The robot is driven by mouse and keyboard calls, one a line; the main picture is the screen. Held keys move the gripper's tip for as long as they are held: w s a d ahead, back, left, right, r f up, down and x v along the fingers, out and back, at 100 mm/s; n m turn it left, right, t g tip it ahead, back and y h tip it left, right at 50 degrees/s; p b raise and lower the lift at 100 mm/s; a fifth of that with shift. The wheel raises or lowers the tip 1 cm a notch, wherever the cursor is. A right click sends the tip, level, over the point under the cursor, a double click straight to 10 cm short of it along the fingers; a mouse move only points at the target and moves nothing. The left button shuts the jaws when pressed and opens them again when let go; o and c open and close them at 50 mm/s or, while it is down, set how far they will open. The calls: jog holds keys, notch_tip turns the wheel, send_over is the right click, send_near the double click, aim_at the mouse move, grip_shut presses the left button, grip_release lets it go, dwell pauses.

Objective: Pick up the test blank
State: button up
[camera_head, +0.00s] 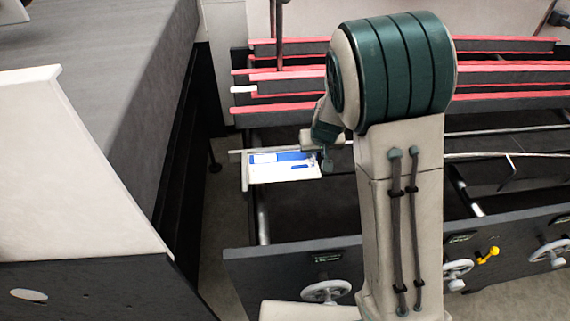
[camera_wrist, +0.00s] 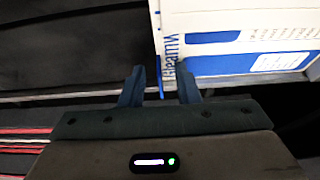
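The test blank (camera_head: 284,173) is a white and blue printed flat carton lying at the left end of the machine's rails. In the wrist view the blank (camera_wrist: 240,22) fills the upper right, with lettering along its left edge. My gripper (camera_wrist: 161,78) is open, with its two blue fingers apart. The blank's lettered edge lies between the fingertips in the picture, and the right fingertip overlaps the print. I cannot tell whether either finger touches it. In the head view my gripper (camera_head: 326,160) is at the blank's right end, partly hidden by my arm.
Red-edged bars (camera_head: 290,108) run across behind the blank. A dark front panel with handwheels (camera_head: 326,291) stands in front. A large grey machine body (camera_head: 100,90) is on the left. Thin metal rods (camera_head: 500,132) cross the machine to the right.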

grip_shut()
jog(key=shift+r, duration=0.15)
